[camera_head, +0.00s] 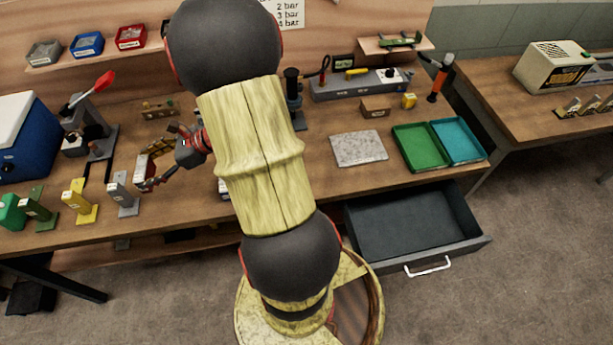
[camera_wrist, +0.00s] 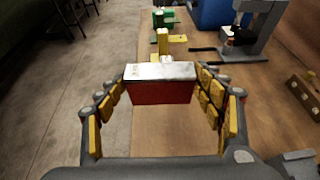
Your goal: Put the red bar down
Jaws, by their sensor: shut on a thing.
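My gripper (camera_wrist: 162,82) is shut on the red bar (camera_wrist: 160,93), which has a pale grey metallic top face and a red side. The bar lies crosswise between the two yellow-padded fingers in the wrist view. In the head view my gripper (camera_head: 148,172) is over the left part of the workbench, just right of the grey stand (camera_head: 122,194). The bar cannot be made out clearly there. Whether it touches the bench is hard to tell.
A yellow stand (camera_head: 80,202) and a green stand (camera_head: 38,207) line the bench's front left. A press with a red lever (camera_head: 92,130) and blue cooler (camera_head: 25,145) stand behind. Green (camera_head: 420,147) and teal (camera_head: 458,141) trays lie right. A drawer (camera_head: 415,225) is open.

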